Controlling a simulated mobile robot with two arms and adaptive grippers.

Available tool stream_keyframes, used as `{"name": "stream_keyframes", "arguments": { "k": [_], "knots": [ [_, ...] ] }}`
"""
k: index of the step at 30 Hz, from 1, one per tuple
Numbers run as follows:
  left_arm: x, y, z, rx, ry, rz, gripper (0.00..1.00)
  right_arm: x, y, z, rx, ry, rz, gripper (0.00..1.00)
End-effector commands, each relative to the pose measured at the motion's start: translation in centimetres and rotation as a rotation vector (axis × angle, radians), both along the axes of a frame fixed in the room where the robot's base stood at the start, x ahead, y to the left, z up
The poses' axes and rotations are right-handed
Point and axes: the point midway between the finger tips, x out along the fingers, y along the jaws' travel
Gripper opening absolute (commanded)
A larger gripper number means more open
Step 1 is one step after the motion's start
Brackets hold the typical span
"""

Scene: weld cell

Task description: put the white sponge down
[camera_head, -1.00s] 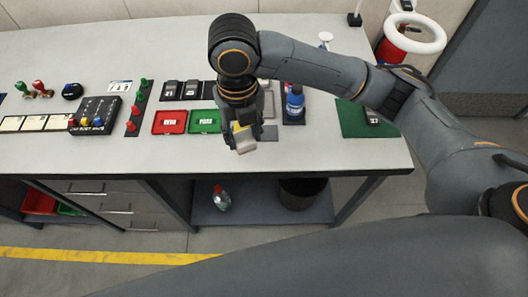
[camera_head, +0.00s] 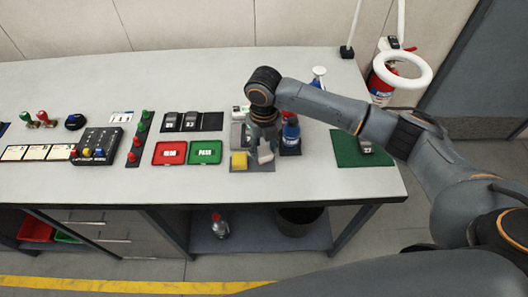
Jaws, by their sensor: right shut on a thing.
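My right gripper (camera_head: 263,147) comes in from the right and points down over the near part of the bench. It is shut on the white sponge (camera_head: 266,156), a small pale block at its fingertips. The white sponge is over a dark grey mat (camera_head: 256,168), to the right of a yellow sponge (camera_head: 238,161). I cannot tell whether the white sponge touches the mat. The gripper hides part of the white sponge. My left gripper is not in view.
A blue bottle (camera_head: 291,131) stands close to the right of the gripper. A green tray (camera_head: 205,152) and a red tray (camera_head: 170,153) lie to the left. A green mat (camera_head: 348,153) lies at the right. The bench's front edge is close below.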

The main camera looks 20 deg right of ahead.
Motion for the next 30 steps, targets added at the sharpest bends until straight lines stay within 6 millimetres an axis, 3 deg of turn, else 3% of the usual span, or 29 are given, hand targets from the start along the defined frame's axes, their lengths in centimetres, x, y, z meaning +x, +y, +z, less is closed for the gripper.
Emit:
{"name": "stream_keyframes", "arguments": {
  "k": [7,18,19,22,30],
  "knots": [
    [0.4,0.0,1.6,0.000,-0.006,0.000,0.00,0.0,-0.1,-2.9,-0.001,0.001,0.000,0.15],
    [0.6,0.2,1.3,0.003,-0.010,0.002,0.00,0.0,-0.1,-3.5,-0.002,0.001,0.000,0.15],
    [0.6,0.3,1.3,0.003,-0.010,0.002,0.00,0.0,-0.1,-3.5,-0.002,0.001,0.000,0.42],
    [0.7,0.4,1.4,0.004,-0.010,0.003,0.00,0.0,-0.1,-3.5,-0.002,0.001,0.000,0.63],
    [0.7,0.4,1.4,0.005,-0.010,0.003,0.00,0.0,-0.1,-3.4,-0.002,0.001,-0.001,0.63]
  ]
}}
